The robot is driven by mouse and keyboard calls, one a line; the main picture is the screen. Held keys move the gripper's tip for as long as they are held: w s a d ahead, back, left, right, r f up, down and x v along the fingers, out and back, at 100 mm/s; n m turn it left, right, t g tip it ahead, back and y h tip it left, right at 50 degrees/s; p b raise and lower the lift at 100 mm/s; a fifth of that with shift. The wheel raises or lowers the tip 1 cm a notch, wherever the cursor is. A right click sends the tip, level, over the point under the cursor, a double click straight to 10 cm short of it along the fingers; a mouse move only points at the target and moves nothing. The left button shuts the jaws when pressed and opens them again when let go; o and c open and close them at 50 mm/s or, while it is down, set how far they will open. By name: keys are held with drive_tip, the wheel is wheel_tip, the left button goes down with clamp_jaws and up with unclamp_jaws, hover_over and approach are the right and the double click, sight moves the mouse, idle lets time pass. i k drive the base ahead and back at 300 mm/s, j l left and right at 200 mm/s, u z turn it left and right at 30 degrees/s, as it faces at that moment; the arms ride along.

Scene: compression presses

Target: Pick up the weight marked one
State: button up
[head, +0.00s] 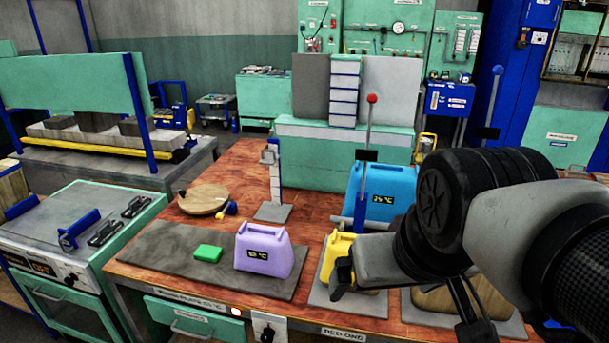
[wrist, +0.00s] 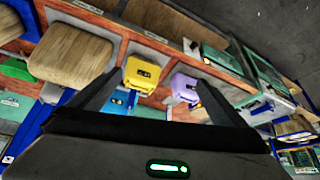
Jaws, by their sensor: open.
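A purple weight (head: 264,249) with a handle and a small dark display stands on a grey mat, left of my gripper. A yellow weight (head: 338,258) stands on a grey plate, partly hidden behind my gripper. A larger blue weight (head: 390,188) stands behind it. I cannot make out the display markings well enough to tell which weight is marked one. My gripper (head: 408,298) is open and empty, in front of the yellow weight in the picture. In the wrist view the yellow weight (wrist: 145,72) and the purple weight (wrist: 184,88) show between and beside the open fingers (wrist: 155,100).
A green block (head: 207,253) lies on the grey mat (head: 155,255) beside the purple weight. A round wooden board (head: 203,199) and a small stand (head: 272,185) are farther back. A red-knobbed lever (head: 371,100) rises beside the blue weight. The wooden tabletop (head: 315,205) has clear room behind the purple weight.

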sight(102, 235)
drive_tip(key=u, duration=1.35)
drive_tip(key=i+j+z, duration=0.15)
drive_tip(key=z, duration=0.3)
drive_tip(key=i+j+z, duration=0.2)
drive_tip(key=z, duration=0.2)
drive_tip(key=i+j+z, duration=0.1)
drive_tip(key=j+z, duration=0.2)
drive_tip(key=z, duration=0.15)
drive_tip(key=i+j+z, duration=0.2)
drive_tip(key=j, duration=0.35)
drive_tip(key=j+z, duration=0.25)
drive_tip(key=j, duration=0.25)
drive_tip(key=i+j+z, duration=0.15)
drive_tip(key=j, duration=3.3)
drive_tip(key=i+z, duration=0.05)
drive_tip(key=i, duration=0.05)
